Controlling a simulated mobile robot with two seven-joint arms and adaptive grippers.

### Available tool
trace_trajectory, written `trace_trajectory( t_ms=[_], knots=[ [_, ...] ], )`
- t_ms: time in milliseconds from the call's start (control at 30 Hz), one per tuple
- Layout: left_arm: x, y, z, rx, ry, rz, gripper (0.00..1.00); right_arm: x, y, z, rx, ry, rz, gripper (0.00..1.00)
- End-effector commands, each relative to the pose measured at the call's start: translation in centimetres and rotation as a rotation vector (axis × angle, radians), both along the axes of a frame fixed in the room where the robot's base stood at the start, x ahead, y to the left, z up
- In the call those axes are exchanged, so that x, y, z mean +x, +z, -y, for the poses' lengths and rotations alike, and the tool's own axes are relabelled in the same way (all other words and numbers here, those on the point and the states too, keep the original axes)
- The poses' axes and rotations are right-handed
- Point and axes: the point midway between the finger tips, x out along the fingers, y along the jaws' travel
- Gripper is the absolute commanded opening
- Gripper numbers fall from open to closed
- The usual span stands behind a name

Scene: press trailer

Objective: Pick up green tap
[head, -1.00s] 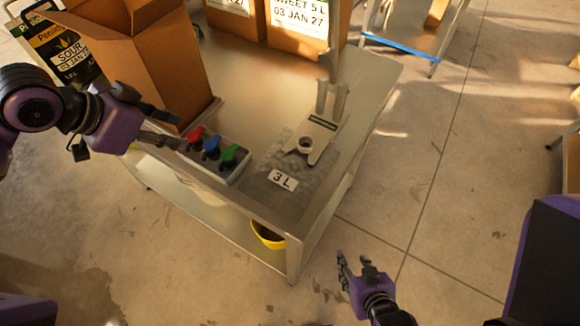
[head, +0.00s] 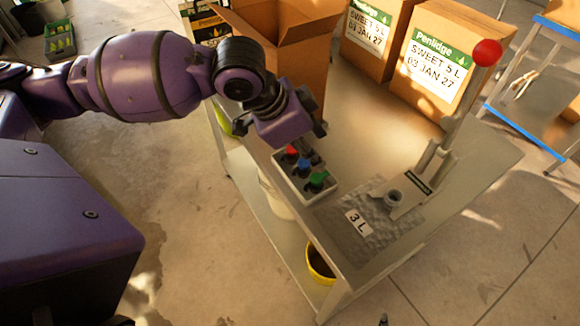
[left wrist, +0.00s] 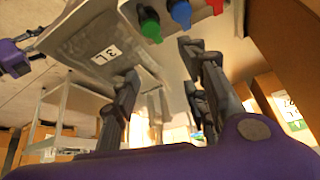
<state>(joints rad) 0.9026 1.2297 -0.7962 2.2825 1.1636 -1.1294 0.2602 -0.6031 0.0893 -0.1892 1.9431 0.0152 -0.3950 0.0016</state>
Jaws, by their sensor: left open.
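The green tap (head: 317,179) sits at the near right end of a white tray (head: 308,200), beside a blue tap (head: 303,165) and a partly hidden red tap (head: 291,152). My left gripper (head: 310,142) is above the far left end of the tray, and its hand partly covers that end. In the left wrist view its fingers (left wrist: 160,88) are spread and empty. The green tap (left wrist: 150,26) is beyond them, near the top edge, not touched. Only a dark tip of what looks like my right gripper (head: 383,319) shows at the bottom edge.
An open cardboard box (head: 290,55) stands close behind the left hand. A grey mat marked 3 L (head: 350,245) and an upright press stand (head: 430,165) with a red ball are right of the tray. Closed boxes (head: 432,60) stand at the back. A yellow bucket (head: 318,268) is below.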

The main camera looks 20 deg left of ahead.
Motion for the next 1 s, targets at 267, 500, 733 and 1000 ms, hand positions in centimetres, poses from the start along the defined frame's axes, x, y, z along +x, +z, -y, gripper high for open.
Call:
trace_trajectory(
  t_ms=[267, 500, 733, 1000],
  knots=[
    [-1.9, -3.5, -0.2, 0.069, 0.232, -0.104, 0.41, 0.1, 0.0, 0.1, -0.004, 0.006, -0.001, 0.4],
    [-1.3, -5.2, 0.2, 0.055, 0.285, -0.122, 0.41, -0.6, -0.5, 0.0, -0.003, 0.005, -0.016, 0.4],
    [-0.5, -7.7, 1.0, 0.056, 0.285, -0.122, 0.41, -0.9, -0.7, 0.1, -0.003, 0.002, -0.02, 0.4],
    [0.5, -10.5, 1.8, 0.056, 0.284, -0.118, 0.41, -0.9, -0.8, 0.0, 0.0, -0.002, -0.019, 0.4]
  ],
)
